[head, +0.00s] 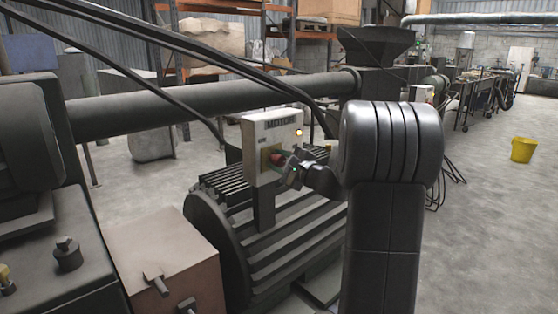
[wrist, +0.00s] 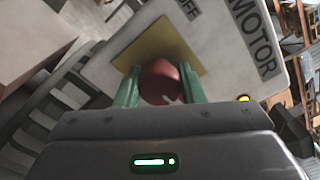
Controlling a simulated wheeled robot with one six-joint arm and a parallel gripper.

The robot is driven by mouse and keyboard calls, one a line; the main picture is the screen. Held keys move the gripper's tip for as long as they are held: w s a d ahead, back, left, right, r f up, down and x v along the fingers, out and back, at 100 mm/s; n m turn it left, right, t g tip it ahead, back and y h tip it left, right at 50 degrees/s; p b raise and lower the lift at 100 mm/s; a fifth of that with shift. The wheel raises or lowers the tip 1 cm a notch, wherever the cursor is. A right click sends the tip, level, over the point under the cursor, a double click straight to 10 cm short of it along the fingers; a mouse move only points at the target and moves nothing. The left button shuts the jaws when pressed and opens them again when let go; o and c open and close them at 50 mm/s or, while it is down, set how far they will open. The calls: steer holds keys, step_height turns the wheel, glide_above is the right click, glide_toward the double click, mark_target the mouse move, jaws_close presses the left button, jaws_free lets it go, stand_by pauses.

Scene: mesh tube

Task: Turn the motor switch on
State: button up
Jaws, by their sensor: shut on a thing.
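The motor switch box (head: 259,132) is a pale panel marked MOTOR, standing above a dark ribbed motor in the head view. Its red knob (head: 277,158) sits on a yellow plate, which shows in the wrist view (wrist: 150,45). A small yellow lamp (head: 299,132) on the box looks lit. My gripper (head: 286,168) is at the front of the box. In the wrist view its two green fingers are on either side of the red knob (wrist: 161,82) and shut on it. The word OFF shows above the plate; the knob's far side is hidden.
The ribbed motor (head: 270,240) is below the box. A long dark pipe (head: 215,103) and black cables pass behind and above it. A brown metal box (head: 160,260) stands at the front left. Open floor lies at the right, with a yellow bucket (head: 523,150).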

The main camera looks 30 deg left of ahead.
steer(key=shift+f+m, duration=0.1)
steer(key=shift+m, duration=0.4)
steer(key=o, duration=1)
steer(key=shift+d, duration=0.1)
steer(key=v, duration=1.3)
steer(key=shift+s+d+b, duration=0.1)
steer(key=shift+d+b, duration=0.25)
steer(key=shift+b, duration=0.05)
steer(key=shift+a, duration=0.1)
steer(key=p+x, duration=0.1)
steer(key=x, duration=1.2)
steer(key=shift+a, duration=0.4)
steer(key=shift+d, duration=0.15)
